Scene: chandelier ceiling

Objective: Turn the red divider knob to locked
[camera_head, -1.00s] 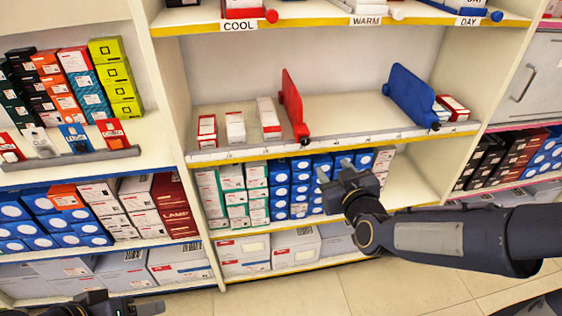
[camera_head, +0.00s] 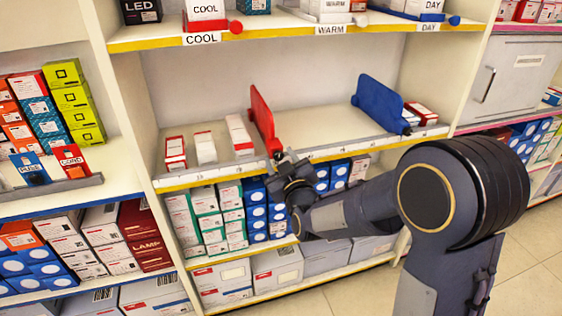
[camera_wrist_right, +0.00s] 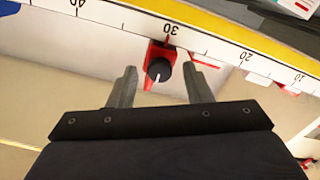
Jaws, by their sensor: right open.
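The red divider (camera_head: 262,120) stands upright on the middle shelf, its lower front end at the shelf's front edge. In the right wrist view its red front mount (camera_wrist_right: 158,56) sits at the ruler strip near the 30 mark and carries a dark round knob (camera_wrist_right: 159,70) with a white pointer line. My right gripper (camera_head: 283,158) is just below and in front of that end. In the right wrist view my right gripper (camera_wrist_right: 158,85) is open, one finger on each side of the knob, with gaps and no visible contact. My left gripper is out of view.
A blue divider (camera_head: 380,104) stands farther right on the same shelf. White and red boxes (camera_head: 205,147) stand left of the red divider. The ruler strip (camera_wrist_right: 205,47) runs along the shelf edge. Stacked boxes fill the shelf below.

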